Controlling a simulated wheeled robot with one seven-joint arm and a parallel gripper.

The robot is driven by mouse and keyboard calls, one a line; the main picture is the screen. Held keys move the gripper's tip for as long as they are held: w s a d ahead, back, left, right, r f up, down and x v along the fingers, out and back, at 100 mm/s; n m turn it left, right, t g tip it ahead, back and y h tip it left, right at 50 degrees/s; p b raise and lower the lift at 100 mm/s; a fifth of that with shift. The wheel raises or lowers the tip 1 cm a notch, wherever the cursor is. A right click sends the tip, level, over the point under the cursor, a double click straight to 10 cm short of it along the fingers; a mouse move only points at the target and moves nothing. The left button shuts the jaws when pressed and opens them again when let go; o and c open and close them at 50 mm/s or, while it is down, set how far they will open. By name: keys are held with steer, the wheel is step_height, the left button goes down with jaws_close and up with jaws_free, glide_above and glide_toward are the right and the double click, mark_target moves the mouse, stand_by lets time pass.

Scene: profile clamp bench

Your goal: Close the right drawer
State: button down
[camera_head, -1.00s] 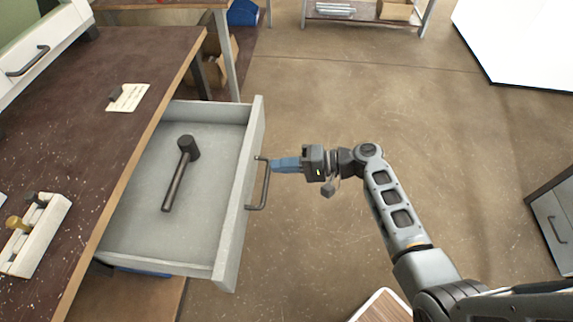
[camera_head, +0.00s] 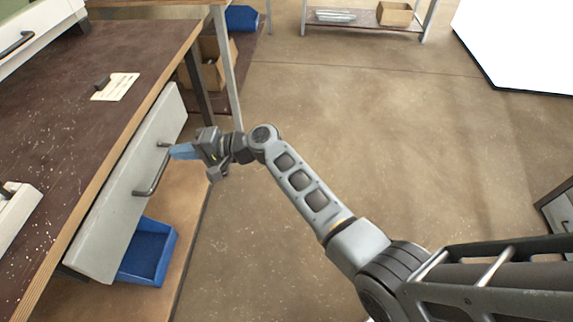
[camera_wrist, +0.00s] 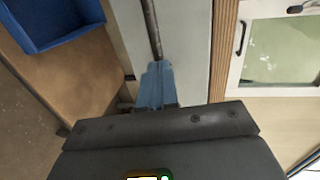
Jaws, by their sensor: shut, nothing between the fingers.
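The right drawer (camera_head: 118,203) is under the workbench, and its grey front stands close to the bench edge. Its inside and the hammer in it are hidden from view. The bar handle (camera_head: 150,180) is on the drawer front. My gripper (camera_head: 172,152) is shut and empty, its blue fingertips at the far end of the handle by the drawer front. In the wrist view the blue fingers (camera_wrist: 158,85) lie beside the handle bar (camera_wrist: 152,28), against or very near the drawer front (camera_wrist: 190,50); exact contact cannot be told.
A blue bin (camera_head: 150,252) stands on the shelf below the drawer. A cardboard box (camera_head: 213,65) is behind. The floor (camera_head: 270,240) at the right is open.

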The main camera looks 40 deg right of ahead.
mark_target(154, 152)
steer(key=shift+w+a+r+b, duration=0.15)
steer(key=shift+w+a+b, duration=0.4)
steer(key=shift+w+a, duration=0.65)
